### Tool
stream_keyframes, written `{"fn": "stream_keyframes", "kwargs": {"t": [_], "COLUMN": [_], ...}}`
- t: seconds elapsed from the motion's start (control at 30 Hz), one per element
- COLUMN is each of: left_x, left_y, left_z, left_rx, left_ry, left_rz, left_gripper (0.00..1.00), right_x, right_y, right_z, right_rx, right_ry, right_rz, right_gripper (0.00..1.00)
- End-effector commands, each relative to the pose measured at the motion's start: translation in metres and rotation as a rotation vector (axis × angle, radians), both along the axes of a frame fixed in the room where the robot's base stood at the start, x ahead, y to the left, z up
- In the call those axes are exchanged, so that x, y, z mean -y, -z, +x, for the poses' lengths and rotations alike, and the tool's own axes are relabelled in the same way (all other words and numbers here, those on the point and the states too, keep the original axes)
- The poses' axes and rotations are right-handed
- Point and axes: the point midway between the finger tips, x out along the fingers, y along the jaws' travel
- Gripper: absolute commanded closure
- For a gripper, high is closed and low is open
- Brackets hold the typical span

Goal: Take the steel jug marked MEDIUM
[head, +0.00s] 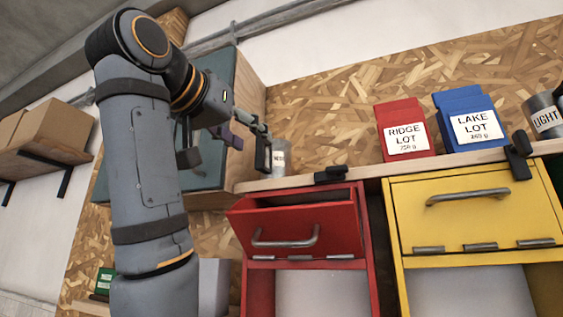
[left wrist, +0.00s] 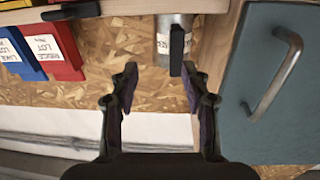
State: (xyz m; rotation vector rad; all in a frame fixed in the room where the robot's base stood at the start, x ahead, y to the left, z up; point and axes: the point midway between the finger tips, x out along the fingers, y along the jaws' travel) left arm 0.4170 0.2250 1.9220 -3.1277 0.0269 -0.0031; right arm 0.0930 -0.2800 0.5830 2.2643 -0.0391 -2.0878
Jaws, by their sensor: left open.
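A small steel jug (head: 280,158) stands on the wooden shelf near its left end. Its white label starts with "ME"; the rest is hidden. It also shows in the left wrist view (left wrist: 164,38), upside down, beyond the fingertips. A dark upright piece, which looks like its handle (left wrist: 177,48), faces my gripper. My left gripper (head: 240,145) is open and empty, close to the jug on its left side. In the left wrist view its fingertips (left wrist: 160,78) are spread, with the handle nearer the right finger. My right gripper is not in view.
A red "RIDGE LOT" bag (head: 398,118), a blue "LAKE LOT" bag (head: 462,105) and a "LIGHT" jug (head: 541,105) stand right along the shelf. A black clip (head: 330,175) sits at the shelf edge. A teal cabinet (head: 240,85) is close behind my left arm.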

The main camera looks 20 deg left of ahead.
Motion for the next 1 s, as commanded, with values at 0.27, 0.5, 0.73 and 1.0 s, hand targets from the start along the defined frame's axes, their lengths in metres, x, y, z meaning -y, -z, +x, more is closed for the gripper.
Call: {"fn": "stream_keyframes", "kwargs": {"t": [0.27,0.5,0.73,1.0], "left_x": [-0.002,-0.004,-0.005,-0.005], "left_y": [-0.002,-0.008,-0.005,-0.002], "left_z": [0.038,0.058,0.089,0.091], "left_rx": [-0.001,-0.004,-0.002,0.0], "left_ry": [-0.005,-0.006,-0.006,-0.006], "left_rz": [-0.003,-0.003,-0.004,-0.004], "left_gripper": [0.53,0.53,0.53,0.57], "right_x": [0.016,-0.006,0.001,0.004], "right_y": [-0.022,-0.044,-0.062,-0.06], "right_z": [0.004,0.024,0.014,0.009], "right_rx": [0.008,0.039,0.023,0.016], "right_ry": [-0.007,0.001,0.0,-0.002], "right_rz": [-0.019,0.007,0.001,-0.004], "right_gripper": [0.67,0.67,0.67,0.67]}}
